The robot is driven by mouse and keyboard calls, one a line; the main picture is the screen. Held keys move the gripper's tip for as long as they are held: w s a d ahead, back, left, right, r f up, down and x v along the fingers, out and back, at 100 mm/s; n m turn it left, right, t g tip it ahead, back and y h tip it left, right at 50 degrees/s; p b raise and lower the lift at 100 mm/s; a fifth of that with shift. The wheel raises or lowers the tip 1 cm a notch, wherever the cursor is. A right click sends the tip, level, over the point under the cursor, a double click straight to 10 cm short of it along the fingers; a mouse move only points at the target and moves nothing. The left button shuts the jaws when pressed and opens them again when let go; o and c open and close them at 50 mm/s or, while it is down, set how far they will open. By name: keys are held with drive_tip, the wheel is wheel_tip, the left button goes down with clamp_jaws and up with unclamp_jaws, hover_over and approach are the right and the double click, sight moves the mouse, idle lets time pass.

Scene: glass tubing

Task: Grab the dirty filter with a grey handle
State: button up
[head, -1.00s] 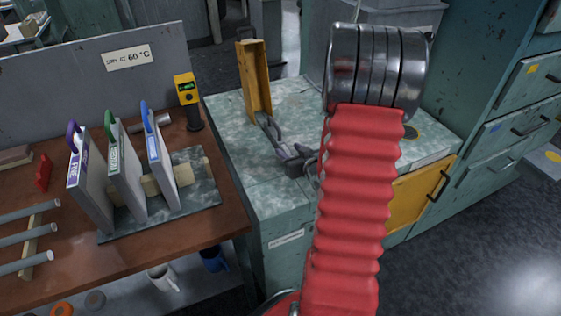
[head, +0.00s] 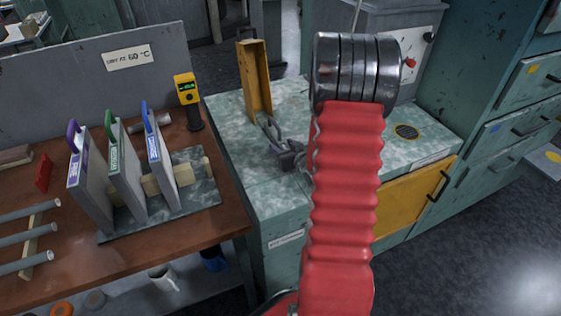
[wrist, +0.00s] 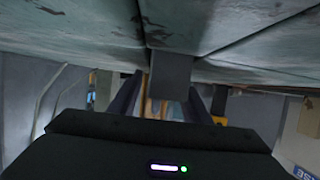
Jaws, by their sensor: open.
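In the head view my gripper (head: 267,124) is low over the green bench, its fingers pointing toward an upright yellow frame (head: 255,80). In the wrist view, which looks upside down, the gripper (wrist: 168,88) is open. A plain grey block (wrist: 170,72) shows between its fingers, against the green surface. I cannot tell whether it is the grey handle or whether the fingers touch it. No filter with a grey handle shows clearly in the head view. Three filters stand in a rack, with purple (head: 74,133), green (head: 111,126) and blue (head: 147,116) handles.
The filter rack (head: 205,188) stands on the brown table, near a yellow meter (head: 187,92). My red arm crosses in front of the green bench (head: 270,195) and hides part of it. A yellow door (head: 410,200) closes the bench front.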

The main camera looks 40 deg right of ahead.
drive_tip(key=shift+c, duration=0.4)
clamp_jaws()
drive_tip(key=shift+r, duration=0.1)
idle(0.8)
